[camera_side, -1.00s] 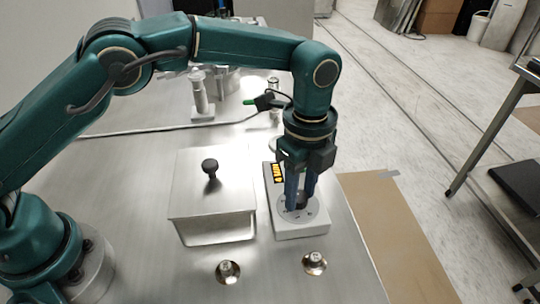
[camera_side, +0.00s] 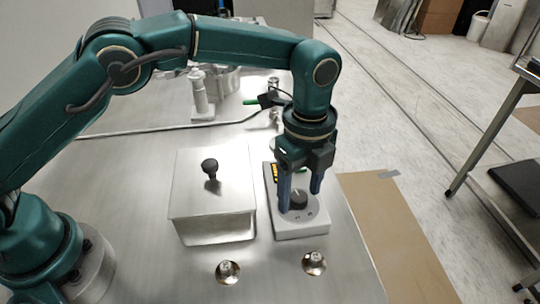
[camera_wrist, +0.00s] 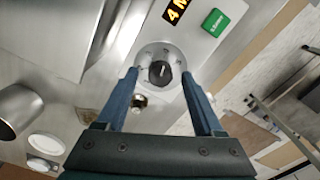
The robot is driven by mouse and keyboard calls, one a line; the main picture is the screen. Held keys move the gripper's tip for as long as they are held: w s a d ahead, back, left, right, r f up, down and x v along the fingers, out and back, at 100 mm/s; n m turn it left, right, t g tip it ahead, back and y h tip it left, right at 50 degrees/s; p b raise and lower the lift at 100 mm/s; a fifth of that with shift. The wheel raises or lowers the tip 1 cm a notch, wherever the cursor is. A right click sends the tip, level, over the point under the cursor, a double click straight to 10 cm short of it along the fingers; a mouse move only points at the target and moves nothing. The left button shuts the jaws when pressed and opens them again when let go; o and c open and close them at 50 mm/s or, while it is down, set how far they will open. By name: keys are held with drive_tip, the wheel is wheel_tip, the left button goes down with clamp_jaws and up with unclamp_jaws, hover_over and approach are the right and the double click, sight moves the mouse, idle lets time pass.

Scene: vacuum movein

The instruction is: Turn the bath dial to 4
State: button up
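The bath dial, a black knob (camera_side: 298,199) on a pale round scale, sits on the white control box (camera_side: 301,230). In the wrist view the dial (camera_wrist: 160,72) lies between the two blue fingers, with its pale pointer line toward the top of the picture. My gripper (camera_side: 301,200) is open around the knob, with a gap on each side. It also shows in the wrist view (camera_wrist: 163,78). A display with orange characters (camera_wrist: 175,10) reads "4 M", cut off at the frame edge. A green button (camera_wrist: 215,22) is beside it. The scale's numbers are too small to read.
A lidded metal bath (camera_side: 212,190) with a black knob stands just left of the control box. Two small shiny metal pieces (camera_side: 228,271) (camera_side: 314,263) are on the table in front. A white-handled tool (camera_side: 200,95) stands behind.

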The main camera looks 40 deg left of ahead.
sight(300, 196)
drive_tip(key=shift+r, duration=2.55)
